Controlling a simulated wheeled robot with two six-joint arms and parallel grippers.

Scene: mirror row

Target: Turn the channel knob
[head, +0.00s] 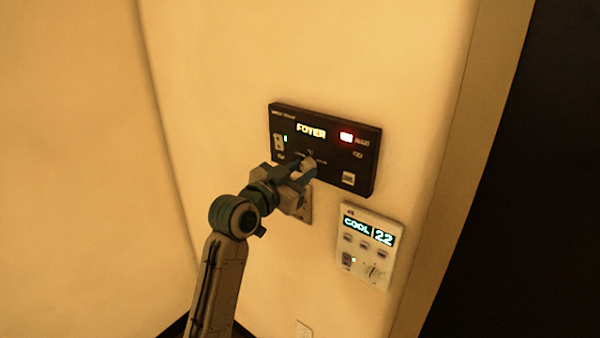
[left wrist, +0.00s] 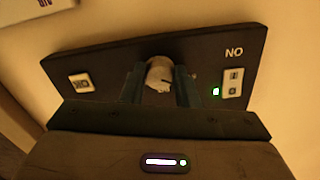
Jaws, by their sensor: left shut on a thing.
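A black wall panel (head: 350,165) has a lit display (head: 311,131) reading "FOYER" and a lit red light (head: 346,137). The channel knob (head: 308,164) is a pale round knob at the panel's lower middle. My left gripper (head: 304,172) reaches the knob from the lower left, and its fingers partly cover it. In the left wrist view the knob (left wrist: 159,76) sits between the two fingers of my left gripper (left wrist: 160,88), which are shut on it. My right gripper is in neither view.
A white thermostat (head: 366,246) reading "COOL 22" is below and right of the panel. A pale plate (head: 306,205) is partly hidden behind my left gripper. A wall outlet (head: 304,330) is low down. A dark opening (head: 510,200) lies at the right.

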